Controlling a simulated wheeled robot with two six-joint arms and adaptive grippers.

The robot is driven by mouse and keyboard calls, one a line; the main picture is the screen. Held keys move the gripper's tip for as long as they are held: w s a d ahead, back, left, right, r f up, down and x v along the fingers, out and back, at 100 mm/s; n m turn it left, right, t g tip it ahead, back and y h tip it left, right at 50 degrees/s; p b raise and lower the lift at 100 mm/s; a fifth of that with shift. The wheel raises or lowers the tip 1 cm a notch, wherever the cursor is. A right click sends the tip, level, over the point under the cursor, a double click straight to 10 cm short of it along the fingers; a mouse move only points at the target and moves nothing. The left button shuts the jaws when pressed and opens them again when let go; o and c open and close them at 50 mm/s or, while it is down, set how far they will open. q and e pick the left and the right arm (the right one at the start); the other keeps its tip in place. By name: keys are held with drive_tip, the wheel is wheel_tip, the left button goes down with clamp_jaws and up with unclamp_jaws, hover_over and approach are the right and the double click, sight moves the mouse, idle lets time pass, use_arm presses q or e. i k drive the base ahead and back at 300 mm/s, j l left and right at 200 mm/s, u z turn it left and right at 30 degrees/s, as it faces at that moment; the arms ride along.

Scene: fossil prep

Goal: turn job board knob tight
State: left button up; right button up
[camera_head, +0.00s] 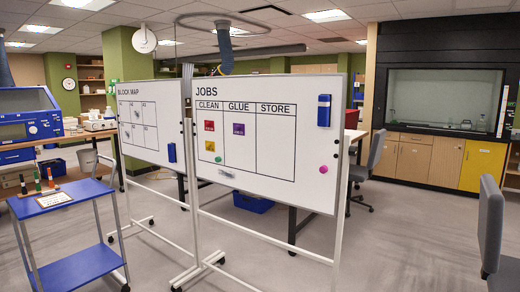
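The job board (270,185) is a white board headed JOBS, with columns CLEAN, GLUE and STORE, standing on a wheeled white frame (339,215) in the middle of the view. Small dark fittings (347,134) show along its right edge, and others lie near its left edge. I cannot tell which of these is the knob or how tight it is. Red and yellow cards are under CLEAN and a purple card under GLUE. A blue eraser (324,110) and a pink round magnet (323,169) are at the right. Neither gripper is in view.
A second board, BLOCK MAP (138,120), stands at the left. A blue cart (62,197) with pens is at the front left. Grey chairs (491,225) stand at the right. The board's wheeled feet (200,270) reach forward.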

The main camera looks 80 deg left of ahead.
sight(353, 151)
drive_tip(key=u, duration=2.05)
drive_tip(key=i+l, duration=0.2)
drive_tip(key=i+l+z, duration=0.15)
drive_tip(key=i, duration=0.3)
